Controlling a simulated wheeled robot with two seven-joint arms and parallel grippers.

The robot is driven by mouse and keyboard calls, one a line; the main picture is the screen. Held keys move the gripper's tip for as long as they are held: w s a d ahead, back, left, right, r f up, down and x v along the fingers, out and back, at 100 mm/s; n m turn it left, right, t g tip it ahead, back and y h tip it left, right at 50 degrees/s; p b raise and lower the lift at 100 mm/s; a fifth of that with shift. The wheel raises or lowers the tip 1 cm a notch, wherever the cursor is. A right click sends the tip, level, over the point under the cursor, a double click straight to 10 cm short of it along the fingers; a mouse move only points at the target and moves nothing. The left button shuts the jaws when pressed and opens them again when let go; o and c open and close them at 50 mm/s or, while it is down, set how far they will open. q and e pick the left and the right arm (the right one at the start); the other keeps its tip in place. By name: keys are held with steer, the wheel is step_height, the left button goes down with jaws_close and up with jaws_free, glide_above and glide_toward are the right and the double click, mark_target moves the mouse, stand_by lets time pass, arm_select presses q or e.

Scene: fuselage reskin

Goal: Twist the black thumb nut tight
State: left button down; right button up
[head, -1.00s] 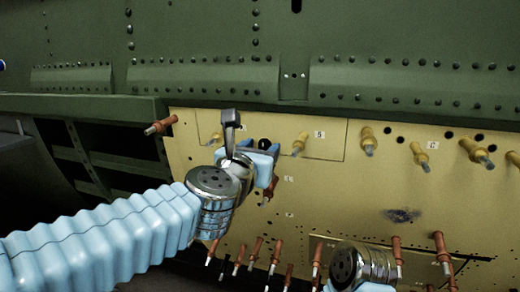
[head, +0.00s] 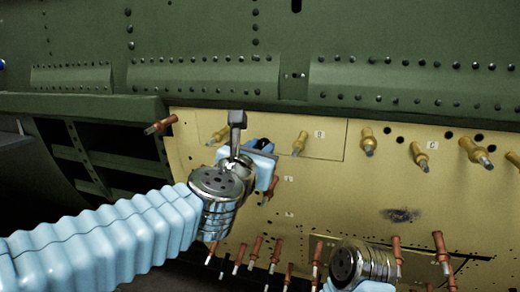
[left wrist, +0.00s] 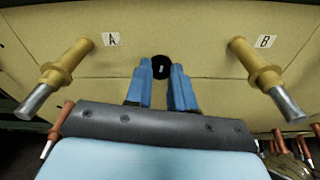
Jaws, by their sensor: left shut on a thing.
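The black thumb nut (left wrist: 160,66) sits on the yellow panel between the labels A and B. It is round with a pale slot-like mark at its middle. In the head view the thumb nut (head: 263,143) shows only in part, behind my left gripper. My left gripper (left wrist: 161,72) has its two blue fingertips on either side of the nut and is shut on it. In the head view the left gripper (head: 262,152) reaches the panel from the lower left. My right gripper's fingers are out of view; only part of that arm shows at the bottom.
A yellow pin fastener (left wrist: 62,72) stands out left of the nut and another pin fastener (left wrist: 262,72) to its right. Several copper-coloured fasteners (head: 254,250) stick out along the panel's lower part. The green fuselage skin (head: 200,75) lies above.

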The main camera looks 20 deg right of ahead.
arm_select(q)
steer(key=m, duration=0.2)
steer(key=shift+m+t+y+p, duration=0.3)
steer(key=shift+m+t+y, duration=0.1)
steer(key=shift+f+m+t+h+b, duration=0.1)
steer(key=shift+m+t+h+b, duration=0.2)
steer(key=shift+m, duration=4.4)
steer(key=shift+f+m+t+h+b, duration=0.1)
steer(key=shift+m+t+h, duration=0.3)
steer(key=shift+m, duration=4.3)
steer(key=shift+f+m+t+h+b, duration=0.1)
steer(key=shift+m+t+h+b, duration=0.2)
steer(key=shift+m, duration=4.7)
steer(key=c, duration=1)
jaws_free()
steer(key=shift+r, duration=0.1)
steer(key=shift+o, duration=0.2)
